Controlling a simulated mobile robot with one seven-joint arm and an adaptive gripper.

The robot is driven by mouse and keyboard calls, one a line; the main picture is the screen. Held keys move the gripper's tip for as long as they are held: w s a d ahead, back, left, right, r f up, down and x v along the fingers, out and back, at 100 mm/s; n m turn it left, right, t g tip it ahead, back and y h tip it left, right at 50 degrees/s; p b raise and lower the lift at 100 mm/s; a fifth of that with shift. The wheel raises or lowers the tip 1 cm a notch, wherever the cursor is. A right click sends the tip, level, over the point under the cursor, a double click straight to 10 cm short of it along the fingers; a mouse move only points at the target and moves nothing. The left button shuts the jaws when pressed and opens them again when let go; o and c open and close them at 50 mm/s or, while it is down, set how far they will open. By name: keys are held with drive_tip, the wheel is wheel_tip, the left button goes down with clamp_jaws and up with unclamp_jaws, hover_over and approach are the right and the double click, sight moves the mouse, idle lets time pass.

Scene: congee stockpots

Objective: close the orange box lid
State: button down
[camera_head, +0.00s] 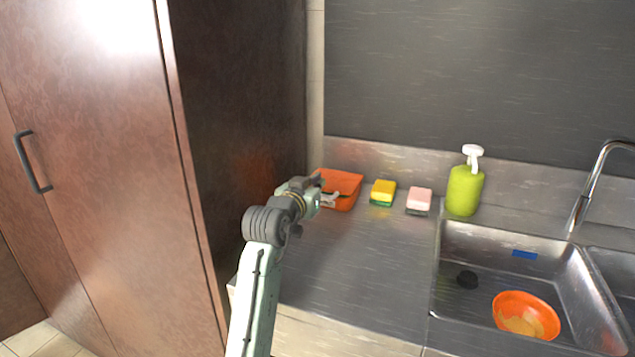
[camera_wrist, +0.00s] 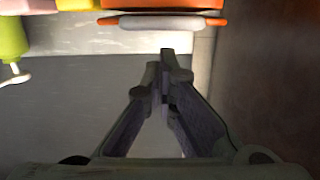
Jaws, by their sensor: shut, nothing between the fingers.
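The orange box (camera_head: 345,204) stands on the steel counter against the back splash, at the end by the tall brown cabinet. Its orange lid (camera_head: 341,180) looks raised, with a dark gap under it; my gripper hides part of the box, so I cannot tell how far it is open. In the wrist view, only an orange edge (camera_wrist: 160,4) shows at the top. My gripper (camera_head: 327,191) is at the box's near left side. In the wrist view my gripper (camera_wrist: 164,66) has its fingertips together and empty, apart in the picture from the orange edge.
A pale bar with orange ends (camera_wrist: 162,22) lies along the box. Yellow (camera_head: 383,191) and pink (camera_head: 419,199) sponges and a green pump bottle (camera_head: 464,189) stand right of it. The sink holds an orange bowl (camera_head: 526,315). The brown cabinet (camera_head: 245,130) is close left; the front counter is clear.

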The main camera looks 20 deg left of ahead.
drive_tip(key=shift+f, duration=0.45)
drive_tip(key=shift+f, duration=0.1)
wheel_tip(320, 180, down, 2)
drive_tip(key=shift+f+b, duration=0.2)
drive_tip(key=shift+b, duration=0.9)
drive_tip(key=shift+s+r, duration=0.1)
drive_tip(key=shift+s, duration=0.05)
drive_tip(key=shift+d, duration=0.1)
